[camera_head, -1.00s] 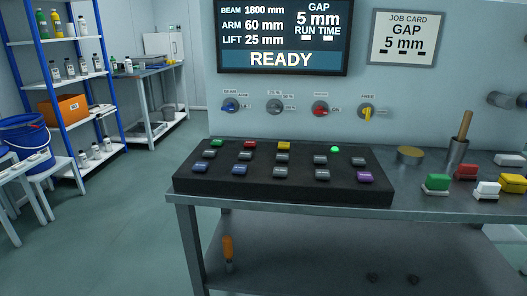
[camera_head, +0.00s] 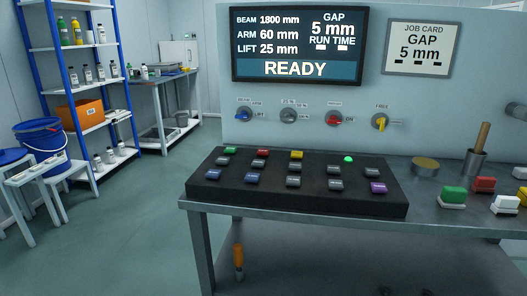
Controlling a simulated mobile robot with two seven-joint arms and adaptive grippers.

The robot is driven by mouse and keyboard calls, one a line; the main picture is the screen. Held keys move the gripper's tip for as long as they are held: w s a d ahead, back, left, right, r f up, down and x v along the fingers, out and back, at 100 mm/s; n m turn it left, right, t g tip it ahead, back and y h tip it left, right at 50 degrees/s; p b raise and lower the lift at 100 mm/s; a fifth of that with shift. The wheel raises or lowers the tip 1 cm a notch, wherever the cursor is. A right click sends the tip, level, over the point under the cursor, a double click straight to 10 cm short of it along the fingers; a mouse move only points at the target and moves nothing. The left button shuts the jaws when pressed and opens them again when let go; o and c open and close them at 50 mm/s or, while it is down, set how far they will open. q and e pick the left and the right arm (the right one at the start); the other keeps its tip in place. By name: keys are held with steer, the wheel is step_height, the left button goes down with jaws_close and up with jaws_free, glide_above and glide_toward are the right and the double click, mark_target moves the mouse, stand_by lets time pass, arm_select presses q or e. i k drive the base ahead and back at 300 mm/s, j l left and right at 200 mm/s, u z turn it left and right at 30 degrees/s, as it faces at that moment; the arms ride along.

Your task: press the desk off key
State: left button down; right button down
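The desk is a black key panel (camera_head: 300,200) lying on a grey metal bench (camera_head: 455,214). Its keys stand in rows: a green key (camera_head: 230,150), a red key (camera_head: 262,153), a yellow key (camera_head: 296,155), several grey keys (camera_head: 293,182), blue keys (camera_head: 204,187) and a purple key (camera_head: 378,188). A round green light (camera_head: 348,159) glows at the panel's back right. The key labels are too small to read, so I cannot tell which key is off. Neither of my grippers shows.
The wall screen (camera_head: 299,45) reads READY. Below it are several knobs (camera_head: 333,118). A job card (camera_head: 422,47) hangs at right. A brass disc (camera_head: 425,164), a metal cup (camera_head: 474,162) and coloured blocks (camera_head: 453,196) stand on the bench's right. Open floor (camera_head: 120,230) lies at left.

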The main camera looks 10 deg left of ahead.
mark_target(261, 153)
steer(key=i+j+z, duration=0.15)
steer(key=i+j, duration=0.2)
steer(key=i+j+z, duration=0.1)
steer(key=i+j, duration=0.2)
steer(key=j, duration=0.15)
steer(key=i+j+z, duration=0.15)
steer(key=j, duration=0.3)
steer(key=i, duration=0.1)
